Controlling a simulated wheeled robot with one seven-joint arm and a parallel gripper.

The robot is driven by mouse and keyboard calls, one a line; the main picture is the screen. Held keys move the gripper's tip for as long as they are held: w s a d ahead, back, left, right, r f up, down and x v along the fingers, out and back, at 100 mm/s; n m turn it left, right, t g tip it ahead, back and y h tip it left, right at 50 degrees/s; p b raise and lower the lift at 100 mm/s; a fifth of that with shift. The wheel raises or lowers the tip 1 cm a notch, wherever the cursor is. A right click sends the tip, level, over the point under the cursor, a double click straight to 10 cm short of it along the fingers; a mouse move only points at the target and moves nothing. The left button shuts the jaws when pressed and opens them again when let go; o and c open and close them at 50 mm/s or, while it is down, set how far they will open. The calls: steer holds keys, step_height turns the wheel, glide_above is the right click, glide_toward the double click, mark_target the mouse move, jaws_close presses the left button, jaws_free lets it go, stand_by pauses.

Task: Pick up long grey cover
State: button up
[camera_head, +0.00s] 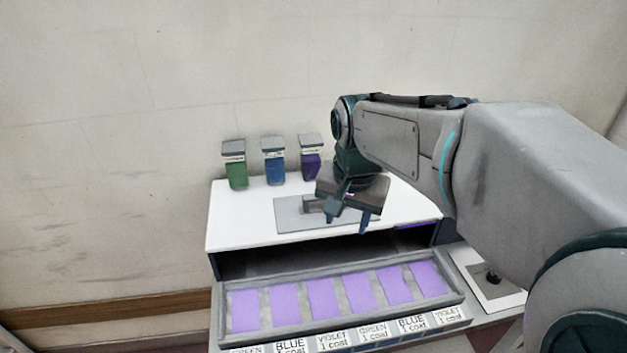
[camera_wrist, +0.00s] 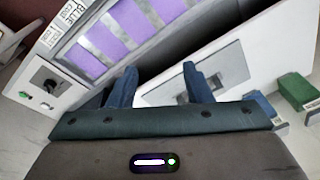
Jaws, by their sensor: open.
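The long grey cover (camera_head: 290,216) is a flat grey plate with a raised darker handle (camera_head: 312,205). It lies on the white top of the curing tunnel. In the wrist view the cover (camera_wrist: 232,68) shows beyond the right finger, partly hidden by it. My gripper (camera_head: 350,216) is open and points down over the right part of the cover, hiding that end. In the wrist view the two blue fingers (camera_wrist: 161,86) are apart with nothing held between them. I cannot tell how high the fingertips are above the cover.
Green (camera_head: 236,172), blue (camera_head: 274,167) and violet (camera_head: 310,165) lidded containers stand at the back of the white top (camera_head: 235,226). A grey tray (camera_head: 400,312) with several violet panels sits in front, above labels. A white panel with a dark knob (camera_head: 492,279) is at right.

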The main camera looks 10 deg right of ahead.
steer(key=w+r+m+g+p, duration=0.1)
steer(key=w+r+m+p, duration=0.15)
steer(key=w+m, duration=0.55)
steer(key=r+m+g+h, duration=0.1)
steer(key=m, duration=0.3)
glide_above(301, 212)
steer(key=d, duration=0.5)
steer(key=f, duration=0.8)
steer(key=shift+w+d+f+p, duration=0.15)
steer(key=shift+d+p, duration=0.05)
steer(key=shift+p, duration=0.2)
steer(key=shift+d+f+p, duration=0.2)
steer(key=shift+f+p, duration=0.25)
steer(key=shift+f, duration=0.9)
steer(key=shift+d+f+p, duration=0.15)
steer(key=shift+f+p, duration=0.25)
steer(key=shift+f, duration=0.9)
steer(key=shift+w, duration=0.1)
jaws_close()
